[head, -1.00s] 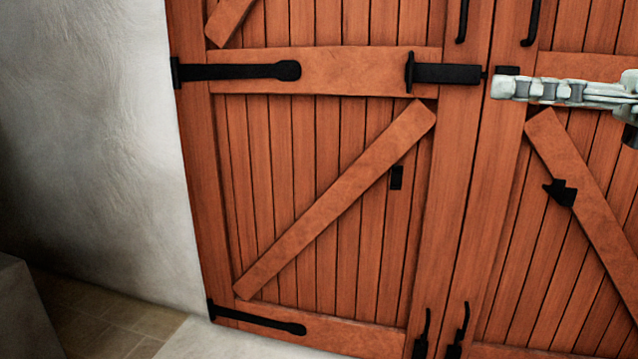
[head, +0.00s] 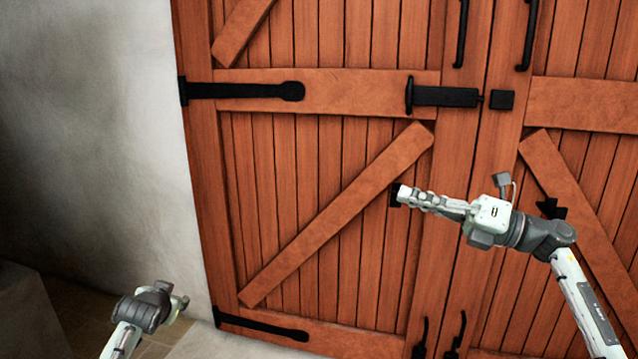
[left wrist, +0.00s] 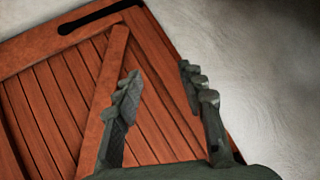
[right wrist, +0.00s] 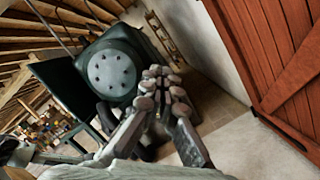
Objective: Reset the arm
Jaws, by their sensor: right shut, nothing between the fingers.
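My right gripper (head: 405,195) is shut and empty, pointing left in front of the wooden double door (head: 330,250). In the head view its tip overlaps the small black plate on the left door leaf; I cannot tell if they touch. In the right wrist view its fingers (right wrist: 160,80) meet at the tips. My left gripper (head: 180,302) is low at the left in the head view. In the left wrist view its fingers (left wrist: 160,75) are spread apart with nothing between them, and the door shows beyond.
A black bolt (head: 445,97) and long black handles (head: 528,35) sit on the upper door. A pale plaster wall (head: 95,120) stands left of the door. In the right wrist view, a dark machine drum (right wrist: 112,70) stands beyond the fingers, with open floor (right wrist: 225,125) beside it.

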